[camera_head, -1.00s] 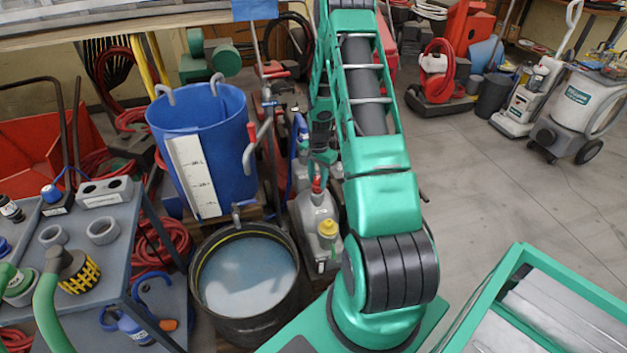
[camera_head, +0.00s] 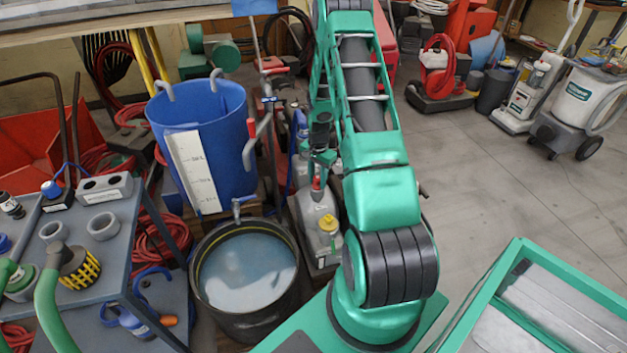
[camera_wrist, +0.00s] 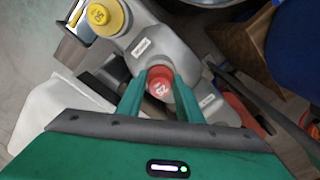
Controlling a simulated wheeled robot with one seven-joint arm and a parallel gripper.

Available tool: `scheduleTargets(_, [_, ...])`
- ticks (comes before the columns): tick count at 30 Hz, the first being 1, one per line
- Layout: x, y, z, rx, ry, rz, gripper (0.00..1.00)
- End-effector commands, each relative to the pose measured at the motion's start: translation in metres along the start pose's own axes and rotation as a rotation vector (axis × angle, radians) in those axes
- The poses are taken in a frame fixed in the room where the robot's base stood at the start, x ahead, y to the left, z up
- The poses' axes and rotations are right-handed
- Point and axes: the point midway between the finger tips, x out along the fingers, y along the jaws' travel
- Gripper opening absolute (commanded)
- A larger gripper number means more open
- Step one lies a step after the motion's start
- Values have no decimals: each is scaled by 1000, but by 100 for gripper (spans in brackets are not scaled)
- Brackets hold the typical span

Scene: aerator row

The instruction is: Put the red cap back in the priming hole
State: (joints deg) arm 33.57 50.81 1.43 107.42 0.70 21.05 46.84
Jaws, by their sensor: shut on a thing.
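A black tub of water (camera_head: 247,335) stands in front of the pump, left. A blue barrel (camera_head: 235,150) with a white level scale stands behind the tub. A grey cart (camera_head: 125,225) is at the left. Open floor (camera_head: 500,190) lies at the right.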

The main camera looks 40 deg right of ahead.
Motion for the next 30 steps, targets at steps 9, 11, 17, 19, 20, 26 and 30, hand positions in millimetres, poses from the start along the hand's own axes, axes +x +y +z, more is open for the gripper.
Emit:
scheduleTargets(9, [3, 0, 0, 0, 0, 0, 55])
scheduleTargets(11, [3, 0, 0, 0, 0, 0, 55])
scheduleTargets(17, [1, 0, 0, 0, 0, 0, 55])
scheduleTargets(19, [-4, -1, 0, 0, 1, -1, 55])
scheduleTargets(20, [-7, -1, -1, 0, 1, -1, 55])
scheduleTargets(26, [-42, -2, -1, 0, 3, -2, 55])
scheduleTargets(30, [-68, -3, -1, 0, 3, -3, 55])
